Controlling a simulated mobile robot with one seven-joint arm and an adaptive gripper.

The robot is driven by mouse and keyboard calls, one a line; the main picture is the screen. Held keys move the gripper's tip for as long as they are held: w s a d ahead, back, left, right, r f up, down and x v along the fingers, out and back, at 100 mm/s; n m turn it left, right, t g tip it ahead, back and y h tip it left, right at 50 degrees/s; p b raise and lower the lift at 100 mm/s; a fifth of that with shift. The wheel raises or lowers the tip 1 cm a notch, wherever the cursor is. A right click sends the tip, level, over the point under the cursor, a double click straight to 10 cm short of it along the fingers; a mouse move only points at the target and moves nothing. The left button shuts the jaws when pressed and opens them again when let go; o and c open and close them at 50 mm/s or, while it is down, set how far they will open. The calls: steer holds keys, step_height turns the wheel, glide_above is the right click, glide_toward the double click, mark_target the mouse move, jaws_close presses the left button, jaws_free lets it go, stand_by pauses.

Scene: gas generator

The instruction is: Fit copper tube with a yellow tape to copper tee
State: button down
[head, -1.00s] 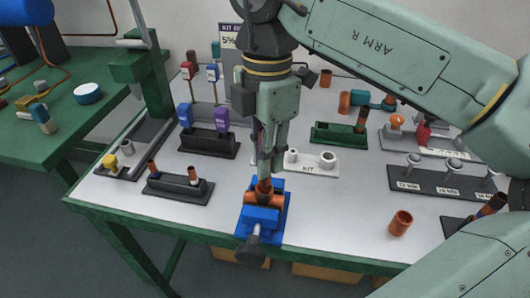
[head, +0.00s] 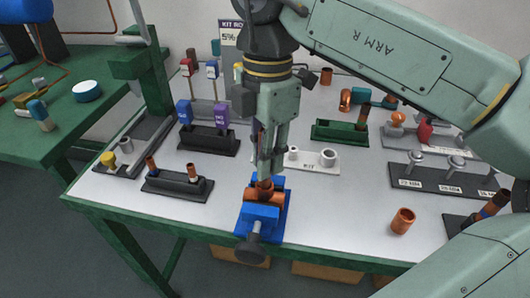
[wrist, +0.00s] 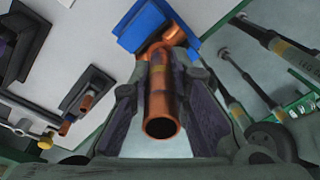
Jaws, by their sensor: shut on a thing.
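A copper tee (head: 278,198) is clamped in a blue vise (head: 262,214) near the table's front edge. My gripper (head: 265,175) is above the vise, pointing down, shut on a copper tube (head: 264,187). In the wrist view the tube (wrist: 161,105) runs between the two fingers with its open end toward the camera. A faint yellowish band shows on it. Its far end meets or overlaps the tee (wrist: 172,36); I cannot tell how deep it sits. The blue vise (wrist: 137,27) is just beyond.
A black holder (head: 178,187) with two short copper tubes stands left of the vise. A white KIT tray (head: 315,164) is behind it. A loose copper fitting (head: 402,221) stands to the right. A green holder (head: 340,131) is farther back. Table space beside the vise is clear.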

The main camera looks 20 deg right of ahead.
steer(key=shift+s+f+b, duration=0.15)
steer(key=shift+f+b, duration=0.65)
steer(key=shift+f, duration=0.05)
steer(key=c, duration=1.4)
jaws_free()
steer(key=shift+c, duration=0.2)
steer(key=shift+r, duration=0.1)
